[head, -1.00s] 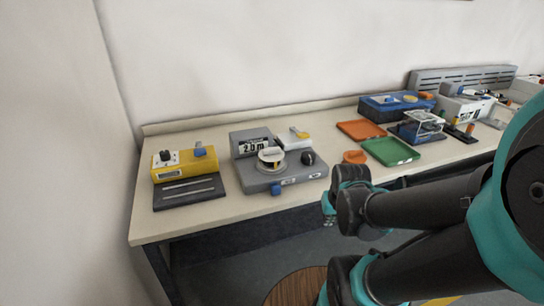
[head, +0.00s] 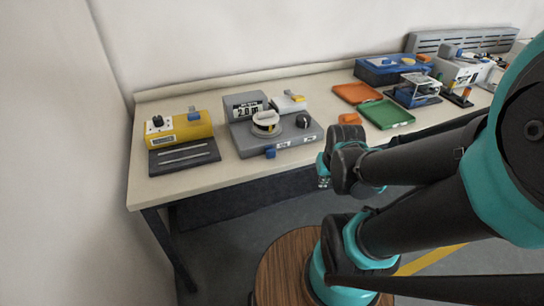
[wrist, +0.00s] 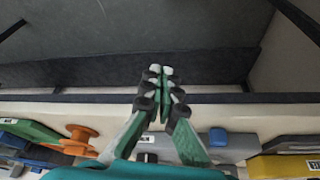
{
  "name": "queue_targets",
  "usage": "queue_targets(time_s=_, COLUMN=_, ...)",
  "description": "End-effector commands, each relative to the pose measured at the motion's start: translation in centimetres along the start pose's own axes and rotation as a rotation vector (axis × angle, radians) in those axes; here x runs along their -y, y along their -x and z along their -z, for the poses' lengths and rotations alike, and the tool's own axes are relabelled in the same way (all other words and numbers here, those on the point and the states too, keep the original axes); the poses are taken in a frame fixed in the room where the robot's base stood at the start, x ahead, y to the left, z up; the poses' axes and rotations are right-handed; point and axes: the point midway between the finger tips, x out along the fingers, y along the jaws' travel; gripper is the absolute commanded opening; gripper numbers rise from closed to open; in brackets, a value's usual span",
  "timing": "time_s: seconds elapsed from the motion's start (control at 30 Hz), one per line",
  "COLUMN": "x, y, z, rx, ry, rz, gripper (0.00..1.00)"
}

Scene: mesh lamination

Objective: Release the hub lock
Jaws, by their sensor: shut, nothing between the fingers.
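A grey measuring unit (head: 240,137) marked "2.0 m" stands on the bench in the head view. A round white hub with a yellow insert (head: 266,122) sits on its top, with a black knob (head: 302,121) to the right. A blue knob (head: 270,153) sticks out at the unit's front; a blue knob also shows in the wrist view (wrist: 217,137). I cannot tell which part is the hub lock. My gripper (wrist: 160,72) is shut and empty in the wrist view, apart from the unit.
A yellow unit (head: 180,128) with a dark plate stands left of the grey unit. Orange (head: 356,93) and green (head: 386,113) trays and an orange piece (head: 349,118) lie right. A blue box (head: 393,69) stands behind. Floor before the bench is open.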

Motion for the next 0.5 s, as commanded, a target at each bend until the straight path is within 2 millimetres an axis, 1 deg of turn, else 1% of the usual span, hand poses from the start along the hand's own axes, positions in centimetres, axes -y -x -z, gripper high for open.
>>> queue_targets(time_s=0.13, x=0.2, y=0.1, z=0.7, rx=0.014, ry=-0.038, rz=0.009, gripper=0.0)
queue_targets(time_s=0.23, x=0.5, y=0.4, z=2.2, rx=0.048, ry=-0.125, rz=0.025, gripper=0.0)
queue_targets(time_s=0.37, x=1.3, y=1.0, z=5.3, rx=0.124, ry=-0.311, rz=0.055, gripper=0.0)
queue_targets(time_s=0.5, x=2.2, y=1.6, z=9.1, rx=0.229, ry=-0.542, rz=0.077, gripper=0.0)
